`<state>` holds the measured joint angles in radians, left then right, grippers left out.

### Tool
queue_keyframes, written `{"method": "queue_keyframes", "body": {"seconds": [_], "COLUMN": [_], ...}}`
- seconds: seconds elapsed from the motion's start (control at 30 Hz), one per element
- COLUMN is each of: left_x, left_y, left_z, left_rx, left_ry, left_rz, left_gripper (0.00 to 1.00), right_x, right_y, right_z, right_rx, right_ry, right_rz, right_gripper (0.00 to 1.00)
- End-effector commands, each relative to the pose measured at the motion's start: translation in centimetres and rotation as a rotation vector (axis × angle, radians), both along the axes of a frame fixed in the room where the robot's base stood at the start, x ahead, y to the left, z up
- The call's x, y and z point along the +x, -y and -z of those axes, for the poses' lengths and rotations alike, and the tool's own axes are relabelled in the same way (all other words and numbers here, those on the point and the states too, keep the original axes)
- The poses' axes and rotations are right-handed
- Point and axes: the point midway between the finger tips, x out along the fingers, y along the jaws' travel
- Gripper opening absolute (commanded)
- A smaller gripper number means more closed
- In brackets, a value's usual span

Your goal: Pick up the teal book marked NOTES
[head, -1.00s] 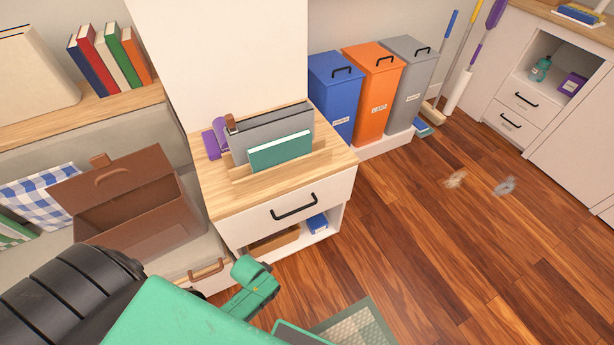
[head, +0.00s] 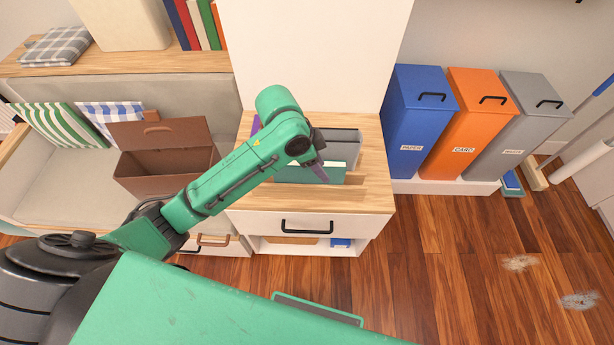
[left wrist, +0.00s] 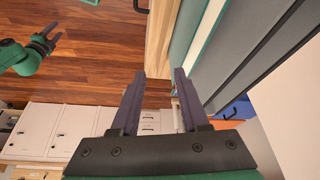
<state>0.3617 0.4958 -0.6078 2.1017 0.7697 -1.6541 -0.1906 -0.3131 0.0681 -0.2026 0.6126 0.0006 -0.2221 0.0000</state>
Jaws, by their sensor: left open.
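The teal book (head: 293,172) stands upright in a wooden holder on the small cabinet, in front of grey folders (head: 343,145). Its lettering cannot be read, and my left gripper hides part of it. There the teal book (left wrist: 187,30), with pale pages, runs beyond the fingertips; contact cannot be told. My right gripper (left wrist: 50,36) shows at the far left of that view, its fingers apart.
The wooden cabinet top (head: 372,195) is clear at its right. A brown box (head: 165,160) with its lid up sits on the bench to the left. Blue (head: 418,115), orange (head: 465,120) and grey bins stand to the right. A purple object is partly hidden behind my arm.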

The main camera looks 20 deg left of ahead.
Motion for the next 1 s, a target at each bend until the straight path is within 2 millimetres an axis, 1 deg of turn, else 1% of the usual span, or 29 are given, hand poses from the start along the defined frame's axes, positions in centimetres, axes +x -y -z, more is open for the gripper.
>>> {"method": "queue_keyframes", "body": {"seconds": [0.03, 0.07, 0.1, 0.2, 0.3, 0.37, 0.47, 0.6, 0.7, 0.87, 1.0], "left_x": [1.1, 1.4, 1.8, 2.5, 2.9, 2.9, 2.9, 3.0, 3.2, 3.4, 3.6], "left_y": [-0.6, -1.0, -1.9, -4.1, -5.6, -5.8, -5.6, -5.0, -4.6, -4.4, -4.5], "left_z": [-1.7, -2.6, -3.7, -5.8, -7.0, -7.0, -5.4, -1.8, 0.4, 2.4, 5.0], "left_rx": [0.053, 0.084, 0.126, 0.197, 0.225, 0.229, 0.229, 0.227, 0.226, 0.226, 0.227], "left_ry": [0.009, 0.003, -0.01, -0.051, -0.079, -0.089, -0.095, -0.094, -0.09, -0.089, -0.089], "left_rz": [0.07, 0.114, 0.161, 0.227, 0.246, 0.252, 0.253, 0.253, 0.252, 0.251, 0.251], "left_gripper": [0.45, 0.45, 0.45, 0.45, 0.45, 0.45, 0.45, 0.45, 0.45, 0.45, 0.45], "right_x": [0.0, 0.1, 0.2, 0.9, 1.7, 2.0, 1.9, 1.6, 1.5, 1.4, 1.4], "right_y": [-0.2, -0.1, -0.1, 0.3, 0.7, 0.8, 0.8, 0.8, 0.9, 0.9, 0.9], "right_z": [-0.1, -0.1, -0.2, -0.3, -0.4, -0.5, -0.8, -1.4, -1.6, -2.0, -3.0], "right_rx": [0.002, 0.002, 0.001, -0.005, -0.008, -0.01, -0.011, -0.011, -0.011, -0.011, -0.012], "right_ry": [0.001, 0.002, 0.003, 0.013, 0.028, 0.032, 0.032, 0.027, 0.025, 0.024, 0.023], "right_rz": [-0.001, -0.001, -0.001, -0.003, -0.003, -0.002, -0.002, -0.001, -0.001, -0.001, -0.001], "right_gripper": [0.5, 0.5, 0.5, 0.5, 0.5, 0.5, 0.5, 0.5, 0.5, 0.5, 0.5]}}
